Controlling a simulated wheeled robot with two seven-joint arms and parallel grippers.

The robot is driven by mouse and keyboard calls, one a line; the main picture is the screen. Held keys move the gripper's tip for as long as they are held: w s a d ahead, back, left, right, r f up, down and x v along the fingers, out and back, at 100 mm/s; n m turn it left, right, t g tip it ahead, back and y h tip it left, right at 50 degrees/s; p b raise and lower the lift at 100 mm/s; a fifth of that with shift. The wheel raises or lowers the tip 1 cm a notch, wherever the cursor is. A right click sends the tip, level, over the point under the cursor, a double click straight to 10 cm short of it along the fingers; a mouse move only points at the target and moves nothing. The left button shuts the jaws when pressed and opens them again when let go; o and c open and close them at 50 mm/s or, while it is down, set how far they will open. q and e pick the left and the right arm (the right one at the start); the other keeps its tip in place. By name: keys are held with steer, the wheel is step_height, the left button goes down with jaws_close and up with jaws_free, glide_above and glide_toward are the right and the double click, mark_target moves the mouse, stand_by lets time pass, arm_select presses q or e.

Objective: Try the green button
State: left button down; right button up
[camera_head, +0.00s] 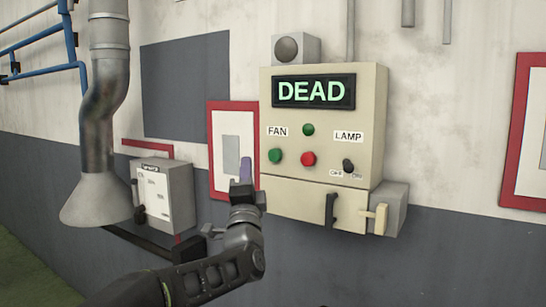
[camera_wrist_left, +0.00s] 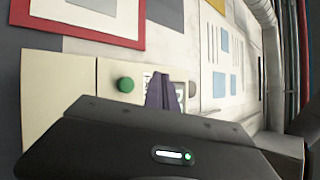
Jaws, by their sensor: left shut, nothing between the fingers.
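A beige control box (camera_head: 366,110) hangs on the wall, with a green button (camera_head: 275,156) at its lower left under the FAN label (camera_head: 277,131). A red button (camera_head: 308,159) is to the right of it, and a smaller green round piece (camera_head: 308,130) is above. A green round knob (camera_wrist_left: 126,84) also shows in the left wrist view, left of the fingertips. My left gripper (camera_head: 246,165) is shut and empty, its purple fingertips left of and slightly below the green button. The left gripper's fingers (camera_wrist_left: 162,90) appear apart from the knob. My right gripper is out of view.
The display (camera_head: 314,91) reads DEAD. A black switch (camera_head: 348,166) sits under the LAMP label, and a black handle (camera_head: 331,210) and a cream lever (camera_head: 376,217) are below. A grey box (camera_head: 177,190) and a metal duct (camera_head: 98,120) stand at the left.

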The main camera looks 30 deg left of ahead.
mark_target(275, 155)
arm_select(q)
steer(key=w+p, duration=0.3)
steer(key=w, duration=0.5)
steer(key=shift+w, duration=0.25)
stand_by(1.9)
steer(key=shift+w+a, duration=0.1)
steer(key=shift+w, duration=0.3)
steer(key=shift+w+p, duration=0.3)
steer(key=shift+w, duration=0.1)
stand_by(0.5)
stand_by(0.3)
steer(key=shift+s+b, duration=0.7)
steer(key=shift+s, duration=0.1)
